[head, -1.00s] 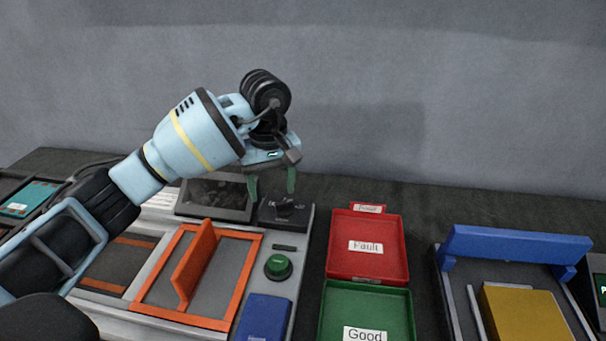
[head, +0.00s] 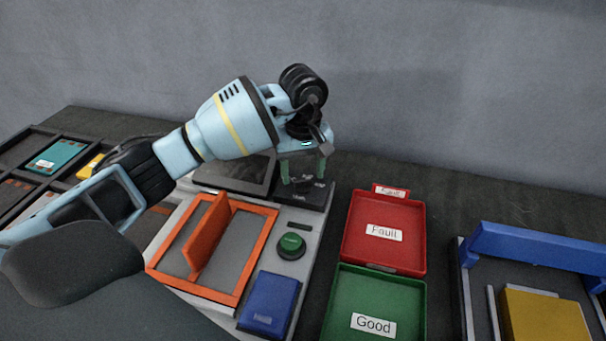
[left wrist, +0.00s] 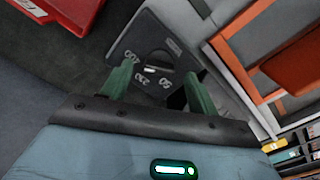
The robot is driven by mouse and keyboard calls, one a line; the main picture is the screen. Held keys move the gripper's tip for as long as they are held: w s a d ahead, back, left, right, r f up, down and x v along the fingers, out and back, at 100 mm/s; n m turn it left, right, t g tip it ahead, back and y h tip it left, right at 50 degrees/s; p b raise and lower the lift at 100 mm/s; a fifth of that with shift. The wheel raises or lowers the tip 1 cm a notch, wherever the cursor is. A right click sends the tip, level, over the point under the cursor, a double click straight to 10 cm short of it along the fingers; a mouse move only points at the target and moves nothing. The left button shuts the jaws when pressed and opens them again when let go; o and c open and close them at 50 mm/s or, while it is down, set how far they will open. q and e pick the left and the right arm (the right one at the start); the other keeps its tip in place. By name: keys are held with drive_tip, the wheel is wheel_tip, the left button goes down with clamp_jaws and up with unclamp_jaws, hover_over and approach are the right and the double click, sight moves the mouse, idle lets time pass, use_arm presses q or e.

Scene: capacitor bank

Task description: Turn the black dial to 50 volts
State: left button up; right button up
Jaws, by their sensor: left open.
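The black dial (left wrist: 152,68) sits on a dark panel (left wrist: 146,38) marked 50, 220 and 400. In the left wrist view it lies between the two green fingers of my left gripper (left wrist: 160,88), which is open. In the head view my left gripper (head: 303,172) points down over the dark panel (head: 308,193), at the back right corner of the grey test station. The fingers and arm partly cover the dial there. I cannot tell whether the fingers touch the dial. My right gripper is not in view.
The station has a dark screen (head: 235,174), an orange frame with a raised flap (head: 207,237), a green button (head: 291,244) and a blue block (head: 270,303). A red Fault tray (head: 384,252) and green Good tray (head: 378,290) stand to the right.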

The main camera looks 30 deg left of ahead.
use_arm(q)
drive_tip(key=shift+f, duration=0.85)
drive_tip(key=shift+c, duration=0.3)
drive_tip(key=c, duration=0.9)
drive_tip(key=shift+c, duration=0.2)
